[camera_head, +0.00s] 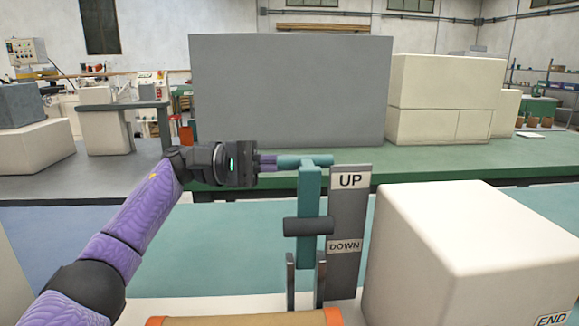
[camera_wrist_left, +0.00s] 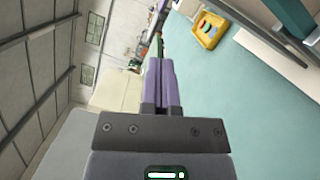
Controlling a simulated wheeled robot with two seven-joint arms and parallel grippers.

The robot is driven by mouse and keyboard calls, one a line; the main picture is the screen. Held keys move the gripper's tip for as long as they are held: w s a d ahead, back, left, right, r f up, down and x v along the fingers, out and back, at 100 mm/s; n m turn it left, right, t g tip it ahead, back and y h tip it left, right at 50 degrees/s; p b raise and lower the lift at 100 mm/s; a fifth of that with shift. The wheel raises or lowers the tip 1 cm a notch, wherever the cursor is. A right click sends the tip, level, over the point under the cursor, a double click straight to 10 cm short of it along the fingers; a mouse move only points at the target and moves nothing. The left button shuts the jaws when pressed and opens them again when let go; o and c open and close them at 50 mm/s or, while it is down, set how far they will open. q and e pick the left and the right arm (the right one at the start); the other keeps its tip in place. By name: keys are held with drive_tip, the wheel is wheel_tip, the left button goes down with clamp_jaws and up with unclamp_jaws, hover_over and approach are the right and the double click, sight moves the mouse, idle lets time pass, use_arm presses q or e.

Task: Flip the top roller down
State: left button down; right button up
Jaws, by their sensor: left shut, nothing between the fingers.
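The top roller is a dark horizontal cylinder (camera_head: 308,226) on an upright teal lever (camera_head: 309,190). The lever has a teal crossbar (camera_head: 303,160) at its top and stands between two dark brackets (camera_head: 306,275) at its foot. A grey plate (camera_head: 348,225) beside it reads UP above and DOWN below. My left gripper (camera_head: 272,164) points right at crossbar height, its purple fingers shut and empty. The fingertips are at the crossbar's left end; I cannot tell whether they touch. In the left wrist view the shut fingers (camera_wrist_left: 162,75) show, with a teal part (camera_wrist_left: 292,15) at upper right.
A large cream box (camera_head: 470,245) marked END stands right of the plate. A tan roll (camera_head: 240,321) with orange ends lies in front, below the lever. A green table (camera_head: 440,163) with big grey and cream blocks is behind.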

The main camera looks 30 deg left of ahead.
sight(289, 164)
use_arm(q)
drive_tip(key=shift+s+d+r+b, duration=0.2)
drive_tip(key=shift+s+d+b, duration=0.1)
drive_tip(key=shift+s+d, duration=0.3)
drive_tip(key=shift+s+d+r+b, duration=0.15)
drive_tip(key=shift+s+d+b, duration=0.1)
drive_tip(key=shift+s+d, duration=0.3)
drive_tip(key=shift+s+d+r, duration=0.2)
drive_tip(key=shift+d+r, duration=0.05)
drive_tip(key=shift+d, duration=0.15)
